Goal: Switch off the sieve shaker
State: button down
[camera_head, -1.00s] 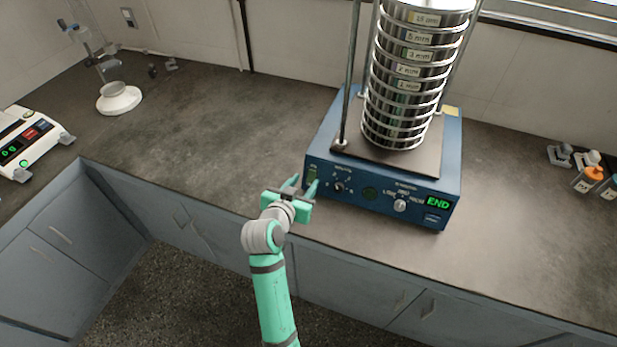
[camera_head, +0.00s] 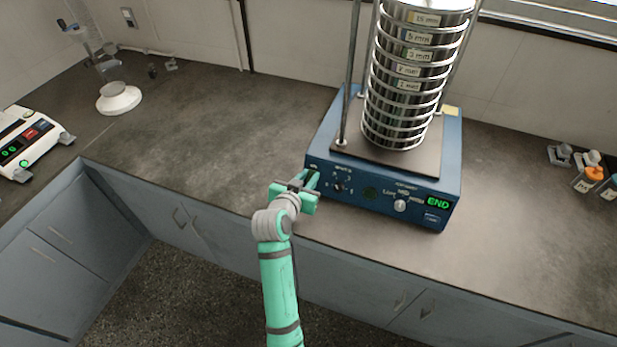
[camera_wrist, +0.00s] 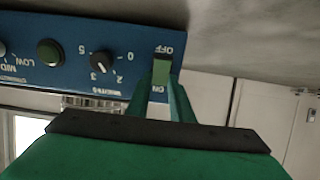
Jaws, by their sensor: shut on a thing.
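The sieve shaker (camera_head: 386,200) is a blue box on the bench with a tall stack of steel sieves (camera_head: 404,100) on top. Its display (camera_head: 438,203) shows green END. The green power switch (camera_wrist: 161,73) sits at the panel's left end; in the wrist view, the panel appears upside down, with OFF above the switch and ON partly hidden below. My gripper (camera_head: 311,179) is at the panel's left end and covers most of the switch in the head view. In the wrist view, my gripper (camera_wrist: 162,82) has its fingers on both sides of the switch, shut on it.
A minutes dial (camera_wrist: 103,62) and a round green button (camera_wrist: 50,52) are beside the switch. A white balance (camera_head: 30,145) and a glassware stand (camera_head: 119,99) are at left. Small bottles (camera_head: 590,178) stand at right. The bench (camera_head: 215,130) left of the shaker is clear.

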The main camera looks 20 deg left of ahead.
jog(key=shift+f, duration=0.1)
jog(key=shift+s+f+t, duration=0.2)
jog(key=shift+t, duration=0.4)
jog(key=shift+s+f+t, duration=0.1)
jog(key=shift+f+t, duration=0.05)
jog(key=shift+t, duration=0.85)
jog(key=c, duration=1.6)
grip_release()
jog(key=shift+o, duration=0.2)
jog(key=shift+a, duration=0.1)
jog(key=s+r, duration=0.1)
jog(key=s, duration=0.9)
jog(key=shift+s+a, duration=0.15)
jog(key=shift+s, duration=0.25)
